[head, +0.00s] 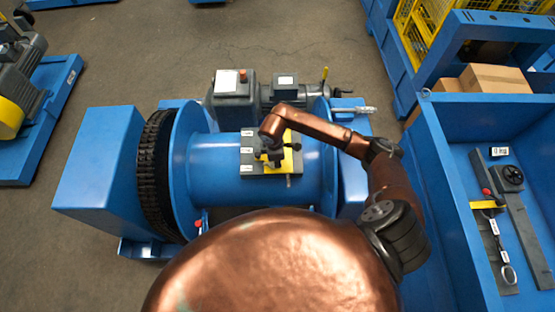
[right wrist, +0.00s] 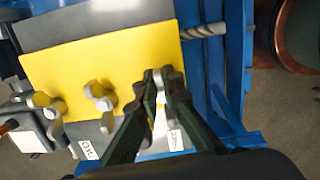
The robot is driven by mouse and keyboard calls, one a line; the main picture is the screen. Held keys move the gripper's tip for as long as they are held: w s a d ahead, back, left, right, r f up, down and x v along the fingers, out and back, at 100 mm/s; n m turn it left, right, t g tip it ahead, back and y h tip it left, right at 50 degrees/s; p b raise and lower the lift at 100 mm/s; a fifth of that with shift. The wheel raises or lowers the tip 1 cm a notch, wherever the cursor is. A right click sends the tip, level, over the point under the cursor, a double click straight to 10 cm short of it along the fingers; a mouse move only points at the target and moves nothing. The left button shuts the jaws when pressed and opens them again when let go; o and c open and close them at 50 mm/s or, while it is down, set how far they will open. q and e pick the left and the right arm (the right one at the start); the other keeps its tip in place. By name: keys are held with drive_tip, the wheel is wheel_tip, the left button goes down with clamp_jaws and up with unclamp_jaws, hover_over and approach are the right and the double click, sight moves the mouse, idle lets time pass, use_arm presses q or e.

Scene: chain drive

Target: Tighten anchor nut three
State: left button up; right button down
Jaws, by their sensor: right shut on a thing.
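A yellow plate (head: 288,166) lies on a dark plate (head: 247,158) on top of the blue drum. In the right wrist view the yellow plate (right wrist: 105,58) carries a row of wing nuts. One wing nut (right wrist: 101,96) stands free at the middle and another (right wrist: 46,106) at the left. My right gripper (right wrist: 163,84) is shut on the wing nut at the right end of the row; its fingers mostly hide it. In the head view the right gripper (head: 272,158) reaches down over the yellow plate. I cannot read which nut is number three. My left gripper is not in view.
The blue drum (head: 215,160) has a flange and a dark chain (head: 155,175) at its left. A grey motor unit (head: 234,96) with a red button stands behind. A blue bin (head: 450,160) at the right holds tools, including a wrench (head: 499,245). Open floor lies at the upper left.

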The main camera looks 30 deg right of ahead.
drive_tip(key=shift+w+a+r+m, duration=0.1)
drive_tip(key=shift+a+r+m, duration=0.1)
drive_tip(key=shift+m, duration=0.4)
drive_tip(key=c, duration=2.1)
unclamp_jaws()
drive_tip(key=shift+f, duration=0.1)
drive_tip(key=shift+d, duration=0.1)
drive_tip(key=r, duration=0.8)
drive_tip(key=a+r, duration=0.1)
drive_tip(key=r, duration=0.3)
drive_tip(key=shift+s+a, duration=0.1)
drive_tip(key=shift+s, duration=0.2)
